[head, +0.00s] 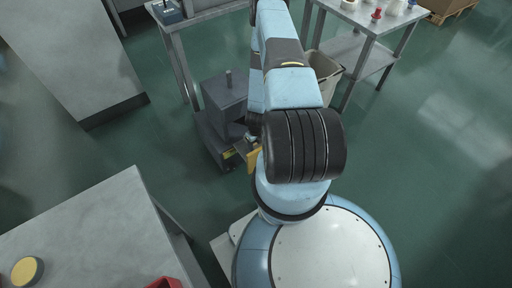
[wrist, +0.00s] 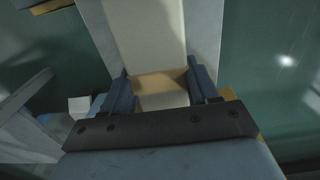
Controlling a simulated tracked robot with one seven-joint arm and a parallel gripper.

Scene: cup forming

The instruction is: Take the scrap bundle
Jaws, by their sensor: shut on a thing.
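In the wrist view my gripper (wrist: 162,90) is shut on a tan, band-like piece (wrist: 160,80), which I take to be the scrap bundle. The piece spans the gap between the two dark blue-grey fingers. A long cream surface (wrist: 145,35) runs away beyond it; I cannot tell whether it belongs to the same thing. In the head view my own arm hides the gripper and most of what it holds. A small yellow-tan patch (head: 253,158) shows beside the arm, and I cannot tell what it is.
A dark grey machine (head: 224,100) on a low base stands left of my arm. A beige bin (head: 325,72) stands behind the arm, by a metal table (head: 370,22). Grey worktops lie at upper left (head: 65,50) and lower left (head: 95,235). The green floor at right is clear.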

